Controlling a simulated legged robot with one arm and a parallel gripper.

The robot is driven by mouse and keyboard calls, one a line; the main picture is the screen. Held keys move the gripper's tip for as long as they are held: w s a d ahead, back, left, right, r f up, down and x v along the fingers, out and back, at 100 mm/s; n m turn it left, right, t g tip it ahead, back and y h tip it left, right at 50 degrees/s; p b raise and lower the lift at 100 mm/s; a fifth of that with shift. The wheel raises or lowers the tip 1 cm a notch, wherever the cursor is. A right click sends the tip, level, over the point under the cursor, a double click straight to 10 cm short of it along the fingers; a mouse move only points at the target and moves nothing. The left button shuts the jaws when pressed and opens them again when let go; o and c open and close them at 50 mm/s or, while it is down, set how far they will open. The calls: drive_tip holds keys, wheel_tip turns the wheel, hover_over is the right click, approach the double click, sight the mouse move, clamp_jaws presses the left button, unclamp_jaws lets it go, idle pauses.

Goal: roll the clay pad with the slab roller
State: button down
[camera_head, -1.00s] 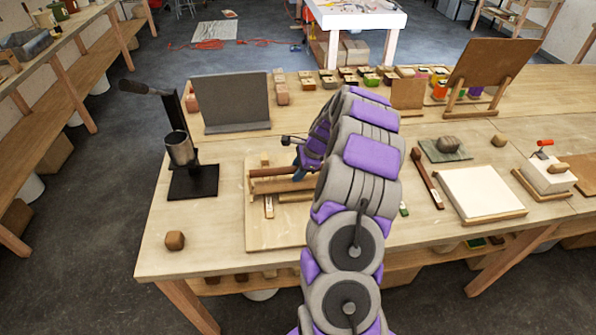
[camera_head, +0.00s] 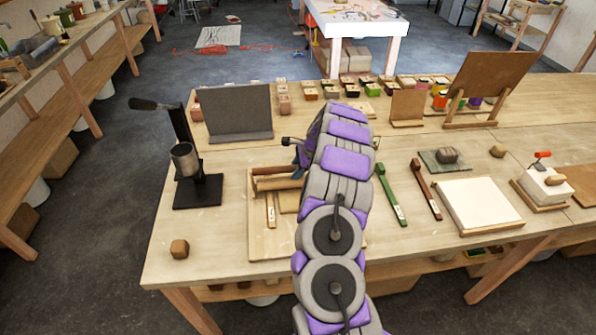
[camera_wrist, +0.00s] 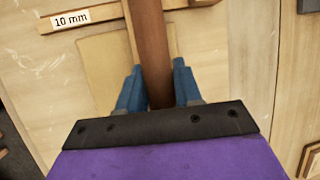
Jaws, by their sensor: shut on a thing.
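The slab roller's pale wooden board (camera_head: 262,242) lies on the near left of the table, partly hidden by my arm. Its brown wooden roller (camera_head: 272,184) lies across the board toward the back. My gripper (camera_wrist: 155,88) has its blue fingers on either side of the brown roller (camera_wrist: 150,35) and is shut on it. In the head view my gripper (camera_head: 299,172) is mostly behind my arm. A flat tan clay pad (camera_wrist: 104,65) lies under the roller, and its edge shows in the head view (camera_head: 289,202). A wooden strip marked "10 mm" (camera_wrist: 110,14) lies beside it.
A dark lever stand with a metal cup (camera_head: 185,160) stands left of the board. A grey upright panel (camera_head: 236,112) is behind it. Right are green (camera_head: 388,190) and brown (camera_head: 424,188) tools and a white slab (camera_head: 478,203).

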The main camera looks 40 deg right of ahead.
drive_tip(key=shift+w+d+f+p, duration=0.1)
drive_tip(key=shift+w+d+p, duration=0.4)
drive_tip(key=shift+w, duration=0.4)
drive_tip(key=shift+w+d+f+p, duration=0.1)
drive_tip(key=shift+w+d+p, duration=0.3)
drive_tip(key=shift+w, duration=0.5)
drive_tip(key=shift+s+r, duration=0.1)
